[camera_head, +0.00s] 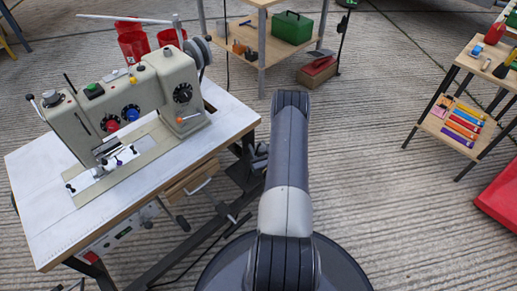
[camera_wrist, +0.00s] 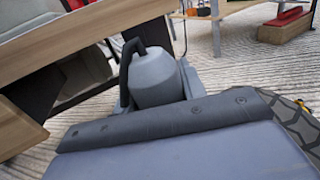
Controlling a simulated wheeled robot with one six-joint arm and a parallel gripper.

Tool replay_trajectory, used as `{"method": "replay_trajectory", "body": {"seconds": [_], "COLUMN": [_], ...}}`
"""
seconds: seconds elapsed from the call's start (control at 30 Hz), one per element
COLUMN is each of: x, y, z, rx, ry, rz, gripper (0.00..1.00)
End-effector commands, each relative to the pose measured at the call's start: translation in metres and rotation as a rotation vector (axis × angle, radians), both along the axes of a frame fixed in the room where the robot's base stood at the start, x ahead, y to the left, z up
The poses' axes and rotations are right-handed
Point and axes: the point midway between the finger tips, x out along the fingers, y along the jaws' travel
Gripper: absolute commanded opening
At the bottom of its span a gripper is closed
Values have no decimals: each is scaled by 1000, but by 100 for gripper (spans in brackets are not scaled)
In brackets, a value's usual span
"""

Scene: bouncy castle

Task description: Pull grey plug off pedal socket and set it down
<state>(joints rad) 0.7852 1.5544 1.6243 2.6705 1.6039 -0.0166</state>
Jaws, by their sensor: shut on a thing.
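A grey rounded body (camera_wrist: 158,78) with a black curved piece on its left side shows in the middle of the wrist view; it looks like the grey plug. My gripper (camera_wrist: 158,98) is shut on it, with narrow grey parts showing to either side. The near part of my gripper's housing hides the lower end of the plug. The pedal socket cannot be made out, and I cannot tell whether the plug is still seated. In the head view my own arm hides the gripper and plug.
A sewing machine (camera_head: 145,95) stands on a white-topped table (camera_head: 40,215) at left, with a drawer and dark frame beneath. Its wooden edge (camera_wrist: 95,38) is close to the gripper in the wrist view. A wooden shelf (camera_head: 275,45) stands behind.

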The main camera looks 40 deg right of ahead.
Motion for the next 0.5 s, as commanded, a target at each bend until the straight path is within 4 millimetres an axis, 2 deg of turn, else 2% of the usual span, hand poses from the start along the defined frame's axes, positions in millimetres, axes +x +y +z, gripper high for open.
{"method": "replay_trajectory", "body": {"seconds": [0.5], "x": [0], "y": [0], "z": [33], "rx": [0], "ry": [-1], "rz": [0], "gripper": [14]}}
